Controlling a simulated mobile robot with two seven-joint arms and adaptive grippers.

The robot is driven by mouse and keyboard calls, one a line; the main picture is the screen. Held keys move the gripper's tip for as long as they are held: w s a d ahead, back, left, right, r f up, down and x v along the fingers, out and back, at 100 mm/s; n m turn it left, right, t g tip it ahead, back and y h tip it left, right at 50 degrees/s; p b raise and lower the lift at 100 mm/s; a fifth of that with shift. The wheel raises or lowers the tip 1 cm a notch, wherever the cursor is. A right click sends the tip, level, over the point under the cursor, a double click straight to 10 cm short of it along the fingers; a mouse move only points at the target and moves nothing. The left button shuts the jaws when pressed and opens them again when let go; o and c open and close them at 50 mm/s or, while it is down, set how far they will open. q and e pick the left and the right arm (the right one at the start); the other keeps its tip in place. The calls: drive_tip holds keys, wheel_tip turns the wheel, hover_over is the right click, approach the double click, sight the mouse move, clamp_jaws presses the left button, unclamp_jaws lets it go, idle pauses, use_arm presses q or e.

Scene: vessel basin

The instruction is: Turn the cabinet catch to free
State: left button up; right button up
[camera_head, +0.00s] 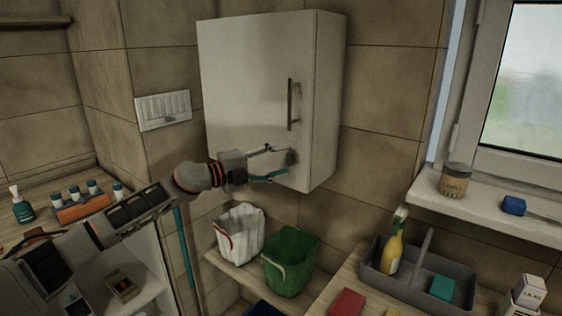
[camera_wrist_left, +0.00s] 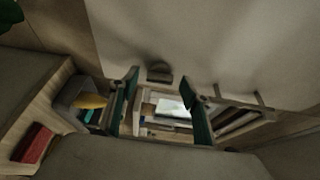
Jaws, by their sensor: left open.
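The white wall cabinet (camera_head: 245,75) has its door closed, with a vertical bar handle (camera_head: 290,104) near the door's right edge. The small dark cabinet catch (camera_head: 291,157) sits low on the door, below the handle. In the left wrist view the catch (camera_wrist_left: 160,74) shows as a small dark knob on the pale door. My left gripper (camera_head: 278,162) is open in front of the lower door, its fingers pointing at the catch. In the left wrist view the fingers (camera_wrist_left: 162,84) stand apart on either side of the catch. I cannot tell whether they touch it. My right gripper is not in view.
A white bin (camera_head: 239,232) and a green bin (camera_head: 290,262) stand on a shelf below the cabinet. A grey caddy (camera_head: 405,283) with a yellow bottle (camera_head: 392,250) is at lower right. A jar (camera_head: 454,180) stands on the window sill. Wall space right of the cabinet is clear.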

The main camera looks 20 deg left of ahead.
use_arm(q)
drive_tip(key=v, duration=1.1)
drive_tip(key=shift+a, duration=0.15)
drive_tip(key=s+d+f+n+t+y, duration=0.1)
drive_tip(key=s+d+f+n, duration=0.25)
drive_tip(key=f, duration=0.45)
drive_tip(key=s+d+f+n+t+y, duration=0.1)
drive_tip(key=s+d+f+n+y, duration=0.15)
drive_tip(key=f+n, duration=0.45)
drive_tip(key=s+d+f+n+t, duration=0.1)
drive_tip(key=s+d+f+n, duration=0.2)
drive_tip(key=f, duration=0.7)
drive_tip(key=s+f+n+g+y, duration=0.6)
drive_tip(key=s+f+n, duration=0.3)
drive_tip(key=s+f, duration=1.5)
drive_tip(key=shift+s+d+f, duration=0.3)
drive_tip(key=shift+s+d, duration=0.05)
drive_tip(key=shift+s, duration=0.75)
drive_tip(key=shift+y, duration=0.25)
